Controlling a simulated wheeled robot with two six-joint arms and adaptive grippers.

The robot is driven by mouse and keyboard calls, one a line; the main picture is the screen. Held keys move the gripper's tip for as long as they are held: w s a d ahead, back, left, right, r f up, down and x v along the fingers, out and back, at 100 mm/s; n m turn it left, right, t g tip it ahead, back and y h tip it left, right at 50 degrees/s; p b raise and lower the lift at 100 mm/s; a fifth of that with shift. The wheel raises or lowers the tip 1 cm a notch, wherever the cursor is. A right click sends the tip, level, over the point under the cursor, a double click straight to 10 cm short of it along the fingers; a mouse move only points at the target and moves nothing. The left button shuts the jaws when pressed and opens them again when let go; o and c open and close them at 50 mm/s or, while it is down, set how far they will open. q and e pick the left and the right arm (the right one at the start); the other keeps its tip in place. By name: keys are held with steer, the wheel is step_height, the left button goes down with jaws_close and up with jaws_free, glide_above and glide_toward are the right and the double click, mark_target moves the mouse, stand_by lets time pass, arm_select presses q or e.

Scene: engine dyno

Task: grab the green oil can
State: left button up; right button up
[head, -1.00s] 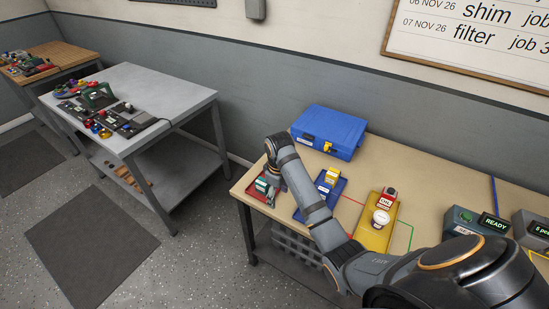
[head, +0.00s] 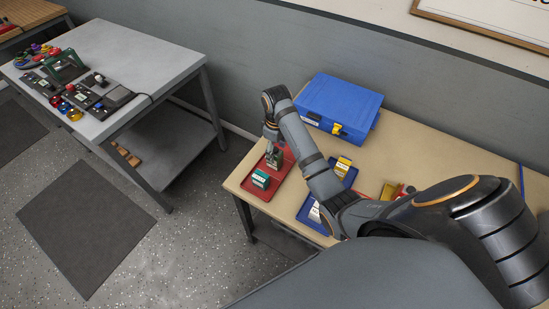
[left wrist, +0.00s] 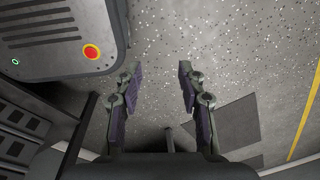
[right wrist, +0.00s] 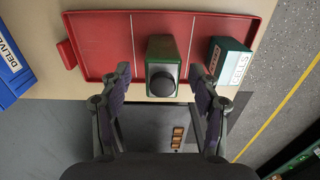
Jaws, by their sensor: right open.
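The green oil can (right wrist: 156,48) with a round black cap (right wrist: 163,84) stands in the red tray (right wrist: 100,45), seen from above in the right wrist view. In the head view the can (head: 276,162) shows partly below my right gripper (head: 272,147). My right gripper (right wrist: 160,74) is open, with one finger on each side of the can and gaps between. I cannot tell how far down the fingers reach. My left gripper (left wrist: 158,76) is open and empty over the floor.
A blue tray (head: 312,211) with boxes lies to the right on the workbench (head: 233,180). A blue case (head: 340,104) stands behind. A grey table (head: 130,50) with parts is at left.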

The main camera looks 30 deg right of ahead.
mark_target(275, 158)
steer(key=shift+a+f+p, duration=0.15)
steer(key=shift+f+p, duration=0.25)
steer(key=shift+f, duration=0.5)
step_height(275, 158, down, 3)
steer(key=shift+w+a+f, duration=0.1)
steer(key=shift+a+f, duration=0.05)
steer(key=shift+f, duration=0.15)
arm_select(q)
steer(key=shift+w+d+r, duration=0.15)
steer(key=shift+w+r, duration=0.2)
steer(key=shift+w, duration=0.25)
steer(key=shift+w+d+r, duration=0.15)
steer(key=shift+w+r, duration=0.15)
steer(key=shift+w, duration=0.3)
arm_select(e)
jaws_close()
